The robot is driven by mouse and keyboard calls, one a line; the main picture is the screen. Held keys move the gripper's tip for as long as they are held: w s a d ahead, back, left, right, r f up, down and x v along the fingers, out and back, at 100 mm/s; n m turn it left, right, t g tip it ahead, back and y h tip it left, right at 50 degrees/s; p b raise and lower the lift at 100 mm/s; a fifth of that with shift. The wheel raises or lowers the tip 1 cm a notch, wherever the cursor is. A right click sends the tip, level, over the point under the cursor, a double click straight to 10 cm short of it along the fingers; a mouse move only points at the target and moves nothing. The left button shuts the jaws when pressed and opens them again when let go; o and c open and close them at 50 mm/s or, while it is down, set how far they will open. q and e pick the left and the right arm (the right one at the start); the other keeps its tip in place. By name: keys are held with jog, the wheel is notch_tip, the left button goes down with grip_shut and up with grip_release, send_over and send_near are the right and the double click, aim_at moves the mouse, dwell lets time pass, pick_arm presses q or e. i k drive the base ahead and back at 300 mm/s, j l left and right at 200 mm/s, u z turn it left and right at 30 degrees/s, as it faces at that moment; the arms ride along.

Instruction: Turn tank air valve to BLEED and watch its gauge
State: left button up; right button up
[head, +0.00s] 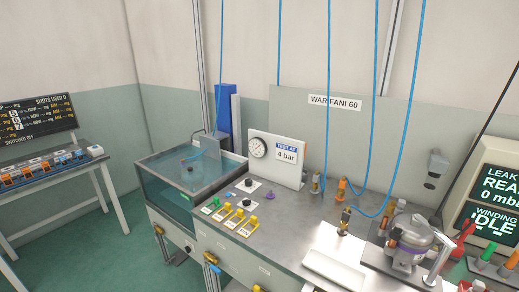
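A round gauge (258,147) with a white face is on an upright white panel (288,174) on the bench, beside a sign reading "TEST AT 4 bar". Its needle is too small to read. A water tank (190,172) with clear sides stands to the left of the bench. In front of the gauge a black knob (249,183) sits on a white plate. I cannot tell which control is the tank air valve; the labels are too small to read. Neither gripper is in view.
A metal compressor (408,242) stands at the bench's right, near a white tray (333,269) and a monitor (492,200). Blue hoses (329,95) hang over the bench. A side table (50,167) with coloured boxes is at the left, with green floor between.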

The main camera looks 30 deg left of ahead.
aim_at(218, 271)
jog(key=u, duration=1.15)
